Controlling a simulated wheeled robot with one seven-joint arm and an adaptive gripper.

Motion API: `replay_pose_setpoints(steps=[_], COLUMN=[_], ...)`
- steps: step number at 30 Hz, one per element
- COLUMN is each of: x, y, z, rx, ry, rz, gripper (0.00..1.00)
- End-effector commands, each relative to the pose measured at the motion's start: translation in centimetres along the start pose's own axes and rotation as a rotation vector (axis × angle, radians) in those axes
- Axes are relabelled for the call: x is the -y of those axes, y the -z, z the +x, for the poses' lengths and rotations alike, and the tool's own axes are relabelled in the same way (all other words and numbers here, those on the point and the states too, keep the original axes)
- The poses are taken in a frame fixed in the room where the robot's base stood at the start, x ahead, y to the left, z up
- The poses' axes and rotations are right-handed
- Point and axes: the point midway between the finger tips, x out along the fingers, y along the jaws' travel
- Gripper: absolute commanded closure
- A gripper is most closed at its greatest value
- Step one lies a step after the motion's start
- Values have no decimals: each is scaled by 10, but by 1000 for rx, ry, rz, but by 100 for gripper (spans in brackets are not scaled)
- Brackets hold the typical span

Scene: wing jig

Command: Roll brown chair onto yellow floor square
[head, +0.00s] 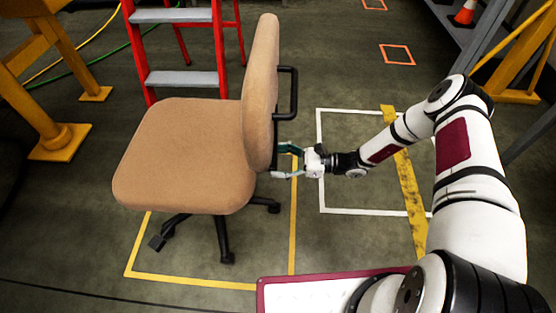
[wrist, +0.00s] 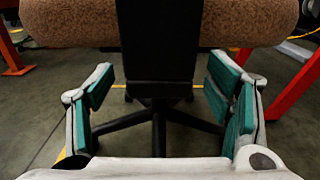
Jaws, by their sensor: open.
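The brown chair (head: 180,150) stands upright on casters, its seat to the left and its backrest towards my arm. The yellow floor square (head: 190,281) is a painted outline beneath it. The casters I can see lie inside the outline; the others and the square's far edge are hidden by the seat. My gripper (head: 283,161) is open behind the lower backrest. In the wrist view, my gripper (wrist: 160,88) has teal pads on either side of the chair's black back post (wrist: 158,45), with gaps at both sides. The brown backrest edge (wrist: 60,22) is above.
A red stepladder (head: 185,78) stands close behind the chair. Yellow stands (head: 60,140) are at the left. A white floor square (head: 375,212) and a worn yellow stripe (head: 410,195) are to the right. An orange cone (head: 465,13) is at the far right.

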Motion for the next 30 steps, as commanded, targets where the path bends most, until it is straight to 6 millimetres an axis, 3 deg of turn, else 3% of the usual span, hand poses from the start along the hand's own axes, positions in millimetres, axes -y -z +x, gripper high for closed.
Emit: replay_pose_setpoints(steps=[12, 18, 30], x=[1, 1, 1], y=[0, 1, 0], z=[-77, -106, -118], rx=[-3, -4, -2], ry=[5, 4, 2], rz=[-2, -1, 0], gripper=[27, 27, 27])
